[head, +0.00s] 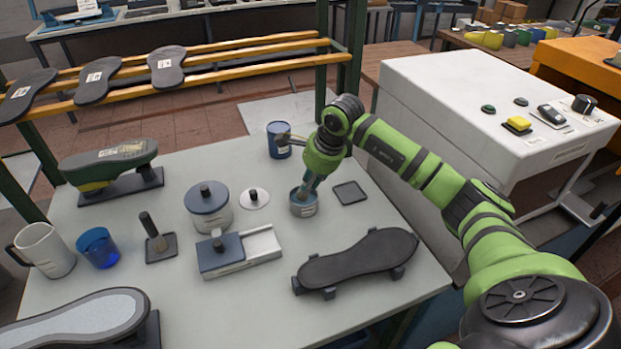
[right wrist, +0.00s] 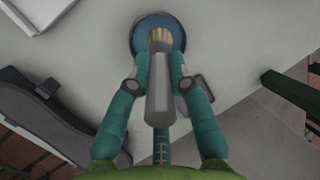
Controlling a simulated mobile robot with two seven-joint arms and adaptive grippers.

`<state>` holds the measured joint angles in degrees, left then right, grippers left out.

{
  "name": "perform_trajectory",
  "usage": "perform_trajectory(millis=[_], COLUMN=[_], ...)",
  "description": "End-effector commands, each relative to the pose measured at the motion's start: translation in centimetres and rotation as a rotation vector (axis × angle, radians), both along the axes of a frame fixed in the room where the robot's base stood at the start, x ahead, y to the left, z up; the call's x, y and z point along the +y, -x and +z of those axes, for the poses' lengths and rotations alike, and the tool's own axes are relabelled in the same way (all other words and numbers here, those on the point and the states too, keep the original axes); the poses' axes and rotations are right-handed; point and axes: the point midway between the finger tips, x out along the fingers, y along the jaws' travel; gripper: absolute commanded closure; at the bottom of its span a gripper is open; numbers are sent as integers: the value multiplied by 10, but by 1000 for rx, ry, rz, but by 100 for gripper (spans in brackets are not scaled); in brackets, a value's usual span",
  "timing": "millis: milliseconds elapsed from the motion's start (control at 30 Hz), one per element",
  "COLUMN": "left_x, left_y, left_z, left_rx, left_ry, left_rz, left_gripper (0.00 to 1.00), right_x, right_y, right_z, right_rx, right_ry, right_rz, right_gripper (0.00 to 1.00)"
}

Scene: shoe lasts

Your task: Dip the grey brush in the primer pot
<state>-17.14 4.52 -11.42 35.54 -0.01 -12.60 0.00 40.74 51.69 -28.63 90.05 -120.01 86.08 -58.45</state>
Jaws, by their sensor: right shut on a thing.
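The grey brush (right wrist: 158,100) is held between the fingers of my right gripper (right wrist: 159,73), with its pale bristles (right wrist: 159,38) pointing away from the wrist. The bristles show over the blue inside of a small open round pot (right wrist: 178,31), apparently the primer pot. In the head view this pot (head: 303,209) stands on the table with a pale label, too small to read. My right gripper (head: 306,187) points down at its mouth. How deep the bristles reach is hidden. My left gripper is out of view.
A blue tin (head: 276,152) stands just behind my right gripper. A square dark tray (head: 350,192) lies right of the pot, and a dark sole on a stand (head: 357,262) is in front. A lidded grey pot (head: 208,210) stands left; a white machine (head: 450,110) borders the right.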

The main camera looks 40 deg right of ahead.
Motion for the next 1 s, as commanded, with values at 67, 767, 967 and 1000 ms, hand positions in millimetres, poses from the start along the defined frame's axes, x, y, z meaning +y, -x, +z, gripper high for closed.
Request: perform_trajectory(millis=[67, 767, 967, 1000], left_x=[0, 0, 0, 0], left_y=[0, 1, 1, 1], left_z=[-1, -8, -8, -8], left_rx=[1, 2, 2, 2], left_ry=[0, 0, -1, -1], left_rz=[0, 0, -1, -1], left_gripper=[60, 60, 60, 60], right_x=[0, 0, 0, 0], right_y=[0, 0, 0, 0], right_z=[-1, -8, -9, -9], right_rx=[-1, 0, 1, 1], right_ry=[0, 0, 0, 1], right_rz=[0, 0, 0, 0], right_gripper=[100, 100, 100, 100])
